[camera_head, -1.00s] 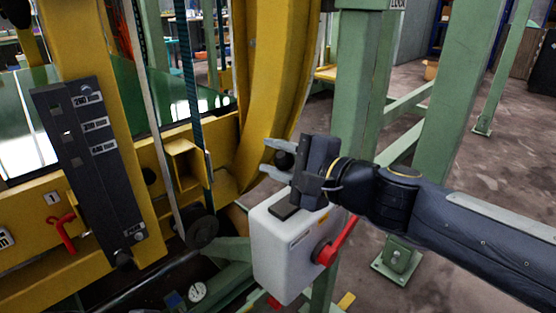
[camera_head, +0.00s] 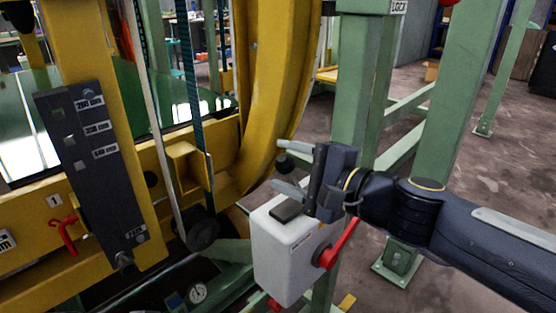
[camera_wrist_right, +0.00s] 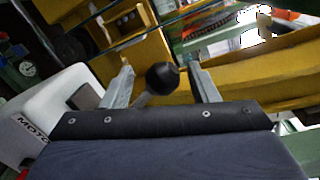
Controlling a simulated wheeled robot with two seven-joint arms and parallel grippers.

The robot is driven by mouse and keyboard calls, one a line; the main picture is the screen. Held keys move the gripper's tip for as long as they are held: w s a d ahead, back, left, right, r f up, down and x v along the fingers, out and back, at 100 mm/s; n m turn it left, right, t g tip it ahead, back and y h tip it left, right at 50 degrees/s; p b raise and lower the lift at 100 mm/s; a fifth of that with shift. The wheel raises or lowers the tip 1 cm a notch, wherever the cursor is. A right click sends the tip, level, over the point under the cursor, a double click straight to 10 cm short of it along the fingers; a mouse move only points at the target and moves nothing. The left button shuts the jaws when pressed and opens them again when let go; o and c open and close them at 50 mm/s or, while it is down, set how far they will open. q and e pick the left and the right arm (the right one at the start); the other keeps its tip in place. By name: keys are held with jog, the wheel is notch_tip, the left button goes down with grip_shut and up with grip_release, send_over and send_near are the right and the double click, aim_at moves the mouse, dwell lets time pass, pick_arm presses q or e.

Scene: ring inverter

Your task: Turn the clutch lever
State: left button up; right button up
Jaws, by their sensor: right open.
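In the right wrist view the ball knob (camera_wrist_right: 162,78) stands between the two fingers, with gaps on both sides. The lever's base is largely hidden. My left gripper is not in view.
The white box (camera_head: 280,260) with a red rotary handle (camera_head: 340,243) stands close below the right gripper. A curved yellow ring (camera_head: 268,100) rises behind it. Green posts (camera_head: 358,80) stand to the right. A dark panel (camera_head: 92,170) and small red lever (camera_head: 64,232) are at left.

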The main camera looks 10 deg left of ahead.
jog(key=v, duration=0.4)
jog(key=shift+d+r+p, duration=0.1)
jog(key=shift+p, duration=0.3)
jog(key=shift+s+d, duration=0.25)
jog(key=shift+d, duration=0.05)
jog(key=shift+s+d+f, duration=0.15)
jog(key=shift+d+f, duration=0.05)
jog(key=shift+d, duration=0.05)
jog(key=s+d+f+n+g+h, duration=0.2)
jog(key=s+d+f+n+h, duration=0.25)
jog(key=s+d+f, duration=0.5)
jog(key=s+d+f+n+g+h, duration=0.1)
jog(key=s+d+f+n+h, duration=0.45)
jog(key=d+f, duration=0.6)
notch_tip(320, 180, up, 35)
jog(key=s+m+p, duration=0.1)
jog(key=s+p, duration=0.1)
jog(key=p, duration=3.4)
